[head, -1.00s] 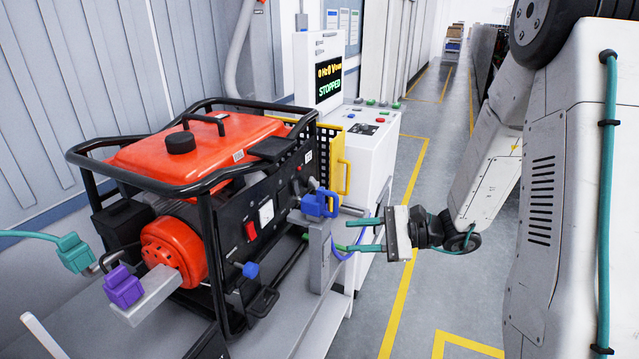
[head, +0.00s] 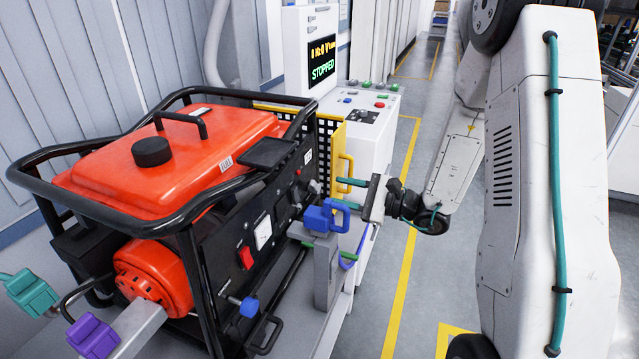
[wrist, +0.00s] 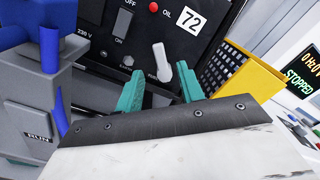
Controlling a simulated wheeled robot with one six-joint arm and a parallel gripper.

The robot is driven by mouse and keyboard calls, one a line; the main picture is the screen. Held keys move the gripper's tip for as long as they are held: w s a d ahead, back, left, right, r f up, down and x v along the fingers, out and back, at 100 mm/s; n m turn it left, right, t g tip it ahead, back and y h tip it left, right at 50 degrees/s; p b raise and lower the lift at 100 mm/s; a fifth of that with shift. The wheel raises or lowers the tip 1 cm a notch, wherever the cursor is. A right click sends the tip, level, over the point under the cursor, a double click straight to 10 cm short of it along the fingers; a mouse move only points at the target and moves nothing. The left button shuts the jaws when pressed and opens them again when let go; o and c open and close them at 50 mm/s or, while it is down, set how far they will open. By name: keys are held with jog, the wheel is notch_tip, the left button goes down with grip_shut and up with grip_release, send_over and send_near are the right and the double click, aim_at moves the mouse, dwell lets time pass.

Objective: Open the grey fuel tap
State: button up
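A light grey lever (wrist: 162,62) on the generator's black front panel (wrist: 105,35) looks like the fuel tap. It stands nearly upright, slightly tilted, below the red OIL lamp; the small label beside it is unreadable. My gripper (wrist: 159,80) has two teal fingers, open and apart, with the lever showing between and just beyond their tips. I cannot tell whether either finger touches it. In the head view my gripper (head: 338,192) points left at the panel's far end, and the tap is too small to make out there.
The blue plug (head: 322,216) on a grey post (head: 326,270) sits close below my gripper. A yellow perforated guard (wrist: 240,80) stands right of the lever. The red generator (head: 165,165) fills the left; a white cabinet (head: 365,150) displays STOPPED. The aisle floor (head: 410,270) is clear.

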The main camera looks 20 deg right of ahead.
aim_at(316, 185)
jog(key=x, duration=0.6)
jog(key=shift+d, duration=0.1)
grip_shut()
